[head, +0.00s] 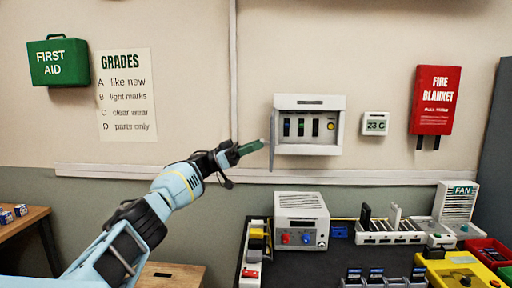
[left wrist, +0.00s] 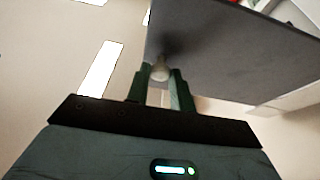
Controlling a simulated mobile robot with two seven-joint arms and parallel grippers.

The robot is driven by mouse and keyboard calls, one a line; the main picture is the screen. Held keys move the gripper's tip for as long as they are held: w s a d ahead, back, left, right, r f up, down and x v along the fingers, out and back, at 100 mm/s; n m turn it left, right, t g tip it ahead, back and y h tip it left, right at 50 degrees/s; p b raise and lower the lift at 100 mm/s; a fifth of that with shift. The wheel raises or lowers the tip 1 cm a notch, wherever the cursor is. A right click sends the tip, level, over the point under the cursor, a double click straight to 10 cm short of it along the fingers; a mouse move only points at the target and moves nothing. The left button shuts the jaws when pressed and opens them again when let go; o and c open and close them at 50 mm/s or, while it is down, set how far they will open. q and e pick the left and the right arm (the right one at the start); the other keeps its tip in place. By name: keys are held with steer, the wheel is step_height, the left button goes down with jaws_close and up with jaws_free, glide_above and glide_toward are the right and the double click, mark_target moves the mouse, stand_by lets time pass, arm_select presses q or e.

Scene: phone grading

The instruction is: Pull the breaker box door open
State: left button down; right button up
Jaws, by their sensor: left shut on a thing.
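The breaker box (head: 338,105) is a white box on the wall, with several switches and a yellow round button showing inside it. Its door (head: 273,140) stands swung out at the box's left edge and shows nearly edge-on in the head view. In the left wrist view the door is a broad grey panel (left wrist: 215,60). My left gripper (head: 252,147) is at the door's left side. Its fingers (left wrist: 160,85) are shut on a small round pale knob (left wrist: 160,71) on the door. My right gripper is in neither view.
A thermostat (head: 376,124) and a red fire blanket case (head: 434,100) hang right of the box. Below, a dark workbench carries a white power unit (head: 302,207), racks and a fan (head: 457,202). The wall left of the door is free up to the grades poster (head: 125,95).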

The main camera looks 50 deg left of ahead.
arm_select(q)
steer(key=shift+r, duration=0.15)
steer(key=c, duration=1.2)
jaws_free()
steer(key=shift+c, duration=0.2)
steer(key=b+v, duration=0.2)
steer(key=v, duration=0.6)
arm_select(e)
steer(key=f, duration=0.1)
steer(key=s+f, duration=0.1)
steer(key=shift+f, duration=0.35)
arm_select(q)
steer(key=shift+d, duration=0.1)
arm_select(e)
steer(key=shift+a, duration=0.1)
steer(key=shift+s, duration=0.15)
